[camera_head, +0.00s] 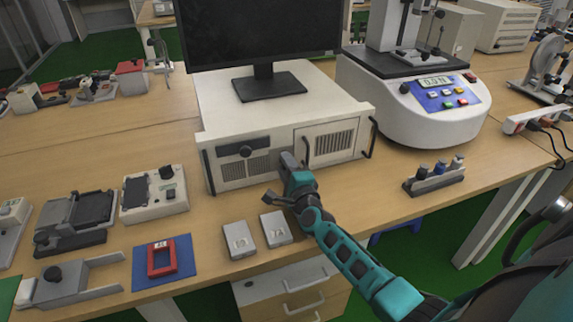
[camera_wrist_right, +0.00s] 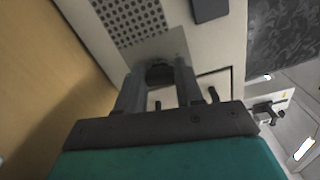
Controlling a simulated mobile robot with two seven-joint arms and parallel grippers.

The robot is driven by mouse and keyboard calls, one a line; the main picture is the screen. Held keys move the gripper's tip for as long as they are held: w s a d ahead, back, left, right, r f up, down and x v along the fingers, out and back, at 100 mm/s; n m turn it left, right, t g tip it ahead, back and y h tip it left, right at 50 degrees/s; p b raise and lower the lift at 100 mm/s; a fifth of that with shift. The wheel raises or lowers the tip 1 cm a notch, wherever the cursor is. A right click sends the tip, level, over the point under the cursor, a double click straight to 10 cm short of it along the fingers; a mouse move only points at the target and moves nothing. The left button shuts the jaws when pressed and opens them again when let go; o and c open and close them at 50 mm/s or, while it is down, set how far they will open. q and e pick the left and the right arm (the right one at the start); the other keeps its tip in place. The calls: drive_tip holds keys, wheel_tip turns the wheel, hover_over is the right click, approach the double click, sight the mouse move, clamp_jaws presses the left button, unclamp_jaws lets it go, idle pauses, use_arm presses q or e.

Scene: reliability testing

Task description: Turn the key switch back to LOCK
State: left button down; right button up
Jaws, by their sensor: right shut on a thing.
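The key switch (camera_wrist_right: 159,72) is a dark knob on the front panel of a white rack unit (camera_head: 226,113). In the right wrist view my right gripper (camera_wrist_right: 157,85) has one finger on each side of it and is shut on it. In the head view my right gripper (camera_head: 289,160) reaches the middle of that front panel and hides the switch. The LOCK marking is not readable, so I cannot tell which way the key points. My left gripper is in neither view.
A monitor (camera_head: 262,35) stands on the unit. Black handles (camera_head: 371,138) jut from its front. Two small grey boxes (camera_head: 239,240) lie on the table under my right arm. A white tester (camera_head: 428,108) stands to the right.

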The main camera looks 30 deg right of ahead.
drive_tip(key=shift+n, duration=0.9)
drive_tip(key=o, duration=1)
drive_tip(key=shift+o, duration=0.2)
drive_tip(key=shift+s+a+p, duration=0.15)
drive_tip(key=shift+s+p, duration=0.2)
drive_tip(key=shift+s, duration=0.2)
drive_tip(key=p+v, duration=0.1)
drive_tip(key=v, duration=0.9)
drive_tip(key=shift+s, duration=0.25)
drive_tip(key=shift+s+a, duration=0.15)
drive_tip(key=shift+s, duration=0.5)
